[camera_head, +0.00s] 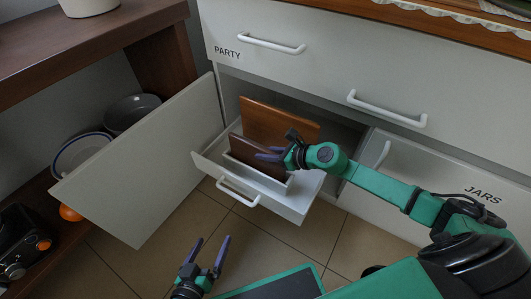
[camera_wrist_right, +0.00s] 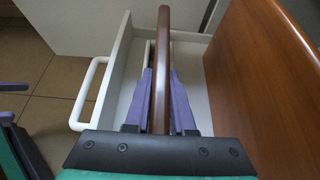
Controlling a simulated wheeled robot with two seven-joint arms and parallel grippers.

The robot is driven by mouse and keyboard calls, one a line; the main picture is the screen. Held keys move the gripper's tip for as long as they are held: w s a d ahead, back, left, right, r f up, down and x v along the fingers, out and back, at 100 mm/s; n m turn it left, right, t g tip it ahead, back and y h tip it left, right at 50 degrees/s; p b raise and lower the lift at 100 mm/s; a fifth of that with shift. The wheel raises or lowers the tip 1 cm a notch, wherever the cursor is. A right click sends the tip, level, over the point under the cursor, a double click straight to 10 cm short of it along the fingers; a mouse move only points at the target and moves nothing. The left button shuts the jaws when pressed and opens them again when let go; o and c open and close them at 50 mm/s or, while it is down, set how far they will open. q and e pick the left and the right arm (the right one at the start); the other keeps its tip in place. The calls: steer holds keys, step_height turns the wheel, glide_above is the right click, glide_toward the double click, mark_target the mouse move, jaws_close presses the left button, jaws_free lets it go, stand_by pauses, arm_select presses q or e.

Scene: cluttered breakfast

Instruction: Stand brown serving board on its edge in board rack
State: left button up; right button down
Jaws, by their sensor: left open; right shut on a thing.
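The brown serving board (camera_head: 252,153), dark brown, stands on its edge in the pulled-out white drawer. My right gripper (camera_head: 270,154) is shut on it near its right end. In the right wrist view the board (camera_wrist_right: 163,50) shows edge-on, upright between the two purple fingers of my right gripper (camera_wrist_right: 162,105). White walls beside it (camera_wrist_right: 147,56) seem to belong to the board rack; whether the board's lower edge is seated in a slot is hidden. My left gripper (camera_head: 207,248) is open and empty above the floor, lower in the head view.
A larger orange-brown board (camera_head: 275,120) stands upright behind the held one. The drawer (camera_head: 306,199) has a white handle (camera_head: 238,192). An open cabinet door (camera_head: 150,165) stands to the left. Shelves with bowls (camera_head: 132,108) are farther left. Tiled floor lies in front.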

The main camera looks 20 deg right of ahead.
steer(key=shift+f, duration=0.15)
steer(key=shift+c, duration=0.6)
jaws_free()
